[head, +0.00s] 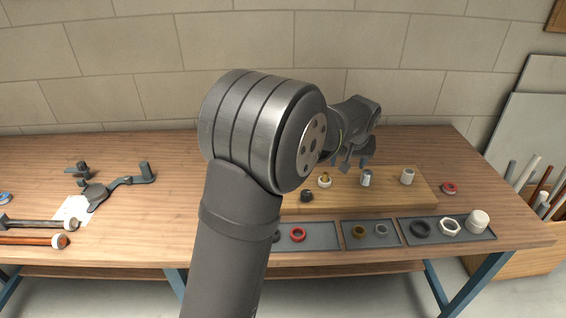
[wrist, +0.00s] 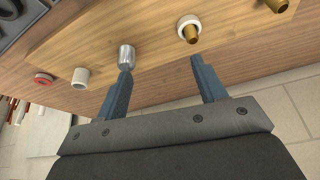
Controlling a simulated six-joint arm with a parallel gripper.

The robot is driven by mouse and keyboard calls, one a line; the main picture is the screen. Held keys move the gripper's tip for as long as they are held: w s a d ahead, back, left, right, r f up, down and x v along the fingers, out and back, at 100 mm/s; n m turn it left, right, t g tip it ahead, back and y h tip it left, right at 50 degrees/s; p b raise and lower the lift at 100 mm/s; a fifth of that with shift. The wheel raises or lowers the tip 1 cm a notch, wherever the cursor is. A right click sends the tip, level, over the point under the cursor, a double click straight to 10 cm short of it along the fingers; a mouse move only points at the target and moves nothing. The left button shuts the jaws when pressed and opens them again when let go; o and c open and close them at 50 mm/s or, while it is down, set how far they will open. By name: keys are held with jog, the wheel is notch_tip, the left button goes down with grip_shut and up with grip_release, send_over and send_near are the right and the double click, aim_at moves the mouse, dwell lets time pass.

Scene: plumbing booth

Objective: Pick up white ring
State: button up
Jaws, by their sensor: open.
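A white ring (head: 324,184) sits around a brass fitting (head: 325,175) on the wooden board (head: 400,198). In the wrist view the white ring (wrist: 183,23) shows around the brass piece (wrist: 192,34), above and beyond the right fingertip. My gripper (head: 356,166) is open and empty over the back of the board. In the wrist view my gripper (wrist: 160,68) has its two fingers wide apart with only bare wood between them. The left fingertip appears just below a silver cylinder (wrist: 126,56); whether they touch cannot be told.
The silver cylinder (head: 366,178) and a white cylinder (head: 407,177) stand on the board. A dark fitting (head: 306,195) is at its left. Trays in front hold a red ring (head: 298,234), a hex nut (head: 450,226) and other parts. Another red ring (head: 449,187) lies on the table.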

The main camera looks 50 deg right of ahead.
aim_at(325, 176)
jog(key=w+a+r+m, duration=0.1)
jog(key=w+a+r, duration=0.3)
jog(key=w+a, duration=0.1)
jog(key=x, duration=1.1)
jog(key=s+d+x, duration=0.1)
jog(key=x, duration=0.5)
jog(key=c, duration=1)
